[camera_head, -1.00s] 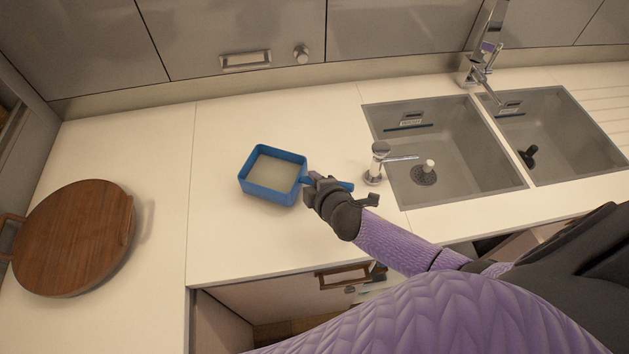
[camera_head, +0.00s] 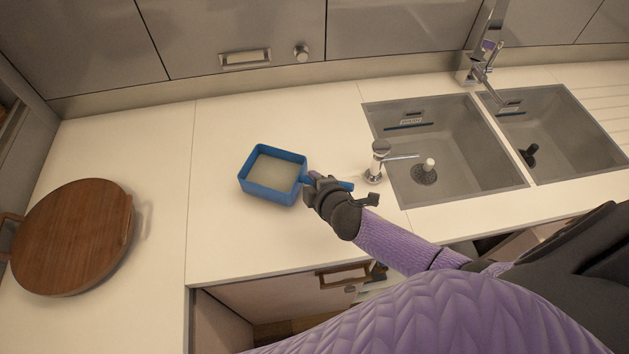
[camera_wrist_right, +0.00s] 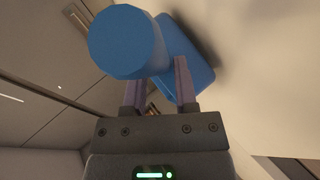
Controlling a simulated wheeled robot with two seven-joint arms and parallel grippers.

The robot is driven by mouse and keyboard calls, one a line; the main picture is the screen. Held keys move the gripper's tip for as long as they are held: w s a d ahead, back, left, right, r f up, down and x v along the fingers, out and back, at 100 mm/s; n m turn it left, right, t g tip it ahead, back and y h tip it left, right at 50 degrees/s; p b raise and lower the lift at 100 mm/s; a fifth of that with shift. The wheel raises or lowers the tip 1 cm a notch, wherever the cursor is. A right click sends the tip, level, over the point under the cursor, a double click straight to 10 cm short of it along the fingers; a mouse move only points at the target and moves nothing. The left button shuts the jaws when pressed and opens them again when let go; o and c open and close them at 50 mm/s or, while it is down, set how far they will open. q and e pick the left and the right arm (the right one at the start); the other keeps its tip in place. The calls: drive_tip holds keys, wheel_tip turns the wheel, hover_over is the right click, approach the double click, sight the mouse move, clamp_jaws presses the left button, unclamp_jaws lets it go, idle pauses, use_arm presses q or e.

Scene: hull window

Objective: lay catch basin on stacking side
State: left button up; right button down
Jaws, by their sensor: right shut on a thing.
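The catch basin is a square blue open box (camera_head: 272,195) with a pale inside and a blue handle on its right side. It is upright at the counter, left of the sinks; I cannot tell whether its base touches the top. My right gripper (camera_head: 314,184) is shut on the handle. In the right wrist view, the handle's round blue end (camera_wrist_right: 124,42) is close to the camera between the fingers (camera_wrist_right: 158,85), with part of the box behind it. My left gripper is out of view. No place marked as the stacking side can be made out.
A round wooden board (camera_head: 74,238) lies on the counter at the left. A soap dispenser (camera_head: 376,162) stands just right of my gripper, beside two grey sinks (camera_head: 470,190) with a tap (camera_head: 474,68). The white counter (camera_head: 225,240) around the basin is clear.

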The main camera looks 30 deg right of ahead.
drive_tip(key=shift+f+b, duration=0.5)
drive_tip(key=shift+f, duration=0.1)
idle(0.9)
drive_tip(key=shift+c, duration=1.6)
unclamp_jaws()
wheel_tip(320, 180, up, 3)
drive_tip(key=p, duration=0.3)
drive_tip(key=shift+r, duration=0.15)
wheel_tip(320, 180, up, 3)
drive_tip(key=p, duration=0.3)
